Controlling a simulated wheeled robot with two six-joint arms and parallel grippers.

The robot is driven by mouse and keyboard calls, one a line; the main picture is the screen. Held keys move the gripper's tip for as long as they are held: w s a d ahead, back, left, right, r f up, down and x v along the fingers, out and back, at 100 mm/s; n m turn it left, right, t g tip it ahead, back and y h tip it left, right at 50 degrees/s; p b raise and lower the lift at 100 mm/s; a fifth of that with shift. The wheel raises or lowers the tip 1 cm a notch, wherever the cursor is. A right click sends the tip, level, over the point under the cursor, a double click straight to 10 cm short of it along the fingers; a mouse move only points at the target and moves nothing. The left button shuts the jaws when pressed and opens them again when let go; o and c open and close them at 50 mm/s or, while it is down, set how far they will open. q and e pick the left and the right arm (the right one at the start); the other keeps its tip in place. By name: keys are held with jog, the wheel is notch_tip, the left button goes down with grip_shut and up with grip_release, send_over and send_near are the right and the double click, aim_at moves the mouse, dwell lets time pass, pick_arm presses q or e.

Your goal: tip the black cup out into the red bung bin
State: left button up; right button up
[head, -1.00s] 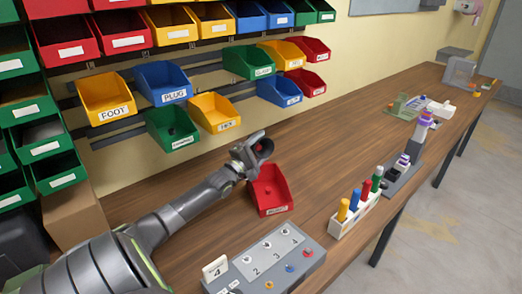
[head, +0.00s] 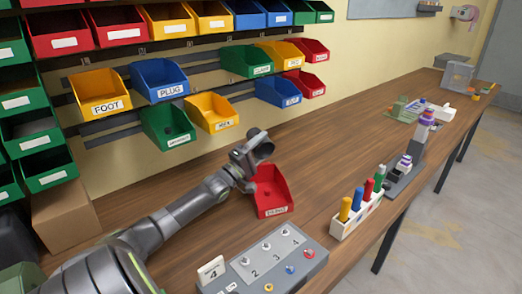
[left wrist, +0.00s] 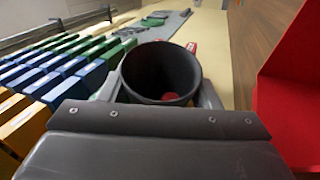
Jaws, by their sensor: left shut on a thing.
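My left gripper (head: 245,160) is shut on the black cup (head: 262,151), just above the back left of the red bung bin (head: 273,203). The bin stands on the bench with its label facing front. In the left wrist view the black cup (left wrist: 160,58) shows its round mouth, with a small red thing (left wrist: 170,96) inside. The bench appears turned on its side there, so the gripper is rolled and the cup tilted well over. The red bin (left wrist: 290,115) fills the right edge of that view. My right gripper is not in view.
Racks of labelled bins, such as the blue plug bin (head: 161,82), line the wall behind. A grey numbered box (head: 268,262) lies in front of the red bin. A white rack (head: 357,212) with coloured pegs stands to the right. The bench between is clear.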

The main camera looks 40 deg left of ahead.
pick_arm(q)
jog(key=shift+s+d+m+h+b, duration=0.1)
jog(key=shift+d+m+h+b, duration=0.2)
jog(key=shift+m+h+b, duration=0.65)
jog(key=shift+s+d+m+h+b, duration=0.1)
jog(key=shift+d+m+h+b, duration=0.3)
jog(key=shift+m+b, duration=1)
jog(key=shift+m+t+h, duration=0.25)
jog(key=shift+m+t, duration=0.05)
jog(key=shift+m, duration=0.35)
jog(key=shift+s+d+m+h+b, duration=0.15)
jog(key=shift+d+m+h+b, duration=0.2)
jog(key=shift+m+h+b, duration=0.6)
jog(key=shift+d+m, duration=0.1)
jog(key=shift+m, duration=0.55)
jog(key=m+h, duration=0.1)
jog(key=m+b, duration=0.1)
jog(key=shift+s+d+r+m+g+h, duration=0.15)
jog(key=shift+d+r+m+g+h, duration=0.05)
jog(key=shift+d+m+g+h, duration=0.2)
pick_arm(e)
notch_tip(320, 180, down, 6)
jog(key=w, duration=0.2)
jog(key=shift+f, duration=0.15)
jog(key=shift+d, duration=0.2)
pick_arm(q)
jog(key=shift+r, duration=0.1)
